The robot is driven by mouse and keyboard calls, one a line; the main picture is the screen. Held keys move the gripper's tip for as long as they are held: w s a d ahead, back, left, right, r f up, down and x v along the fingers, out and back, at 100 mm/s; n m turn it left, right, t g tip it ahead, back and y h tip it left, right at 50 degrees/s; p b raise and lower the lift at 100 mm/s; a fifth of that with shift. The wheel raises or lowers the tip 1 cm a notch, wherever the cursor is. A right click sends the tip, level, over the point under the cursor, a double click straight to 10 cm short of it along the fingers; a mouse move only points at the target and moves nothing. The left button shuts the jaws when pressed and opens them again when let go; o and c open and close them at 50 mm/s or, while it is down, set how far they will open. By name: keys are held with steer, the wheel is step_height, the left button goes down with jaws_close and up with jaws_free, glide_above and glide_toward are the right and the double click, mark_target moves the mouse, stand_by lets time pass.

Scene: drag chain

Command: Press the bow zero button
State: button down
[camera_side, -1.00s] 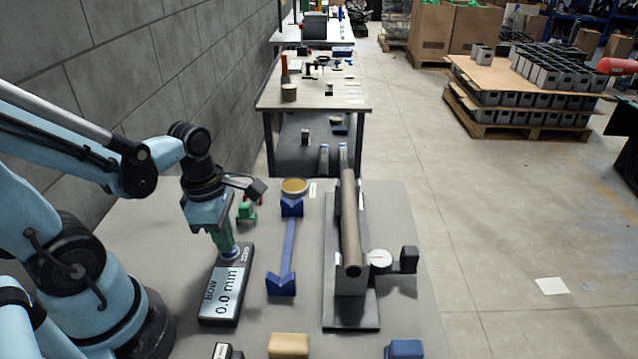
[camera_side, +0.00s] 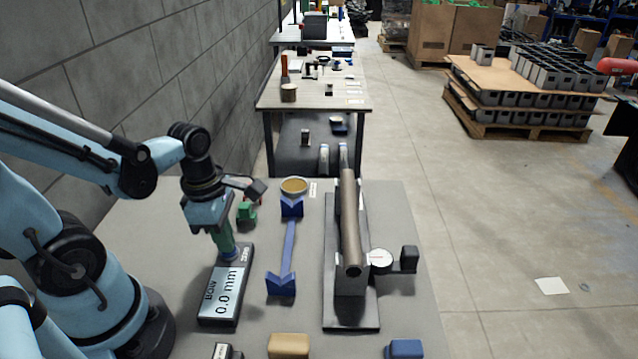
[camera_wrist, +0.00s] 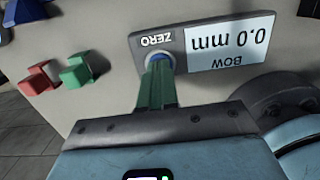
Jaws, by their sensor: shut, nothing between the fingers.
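The bow readout box (camera_side: 222,292) lies on the bench in front of my arm, its screen showing "BOW 0.0 mm". Its round zero button (camera_wrist: 157,62) sits beside the label "ZERO" in the wrist view, partly hidden by my fingers. My gripper (camera_side: 229,254) is shut and empty, pointing down at the button end of the box. In the wrist view the green fingertips (camera_wrist: 158,70) overlap the button; they look to be touching it, but I cannot tell how far it is pushed in.
A blue V-block stand (camera_side: 287,250) is right of the box. Further right, a brown tube (camera_side: 350,225) rests on a dark fixture beside a dial gauge (camera_side: 380,259). A green block (camera_side: 246,211) stands behind my gripper. Tan (camera_side: 289,345) and blue (camera_side: 404,349) blocks lie at the front.

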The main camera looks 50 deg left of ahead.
step_height(320, 180, up, 4)
steer(key=shift+a, duration=0.15)
step_height(320, 180, up, 9)
steer(key=shift+s+a, duration=0.25)
steer(key=shift+s, duration=0.05)
stand_by(0.3)
stand_by(0.5)
steer(key=m+t, duration=0.5)
steer(key=m, duration=1.6)
glide_above(243, 245)
steer(key=w+d, duration=0.2)
steer(key=w, duration=0.1)
step_height(243, 245, down, 3)
steer(key=m, duration=0.2)
steer(key=w+m+t, duration=0.1)
steer(key=m, duration=0.1)
steer(key=d+m, duration=0.1)
steer(key=m, duration=0.1)
steer(key=shift+w+r+y, duration=0.15)
steer(key=shift+w+y, duration=0.15)
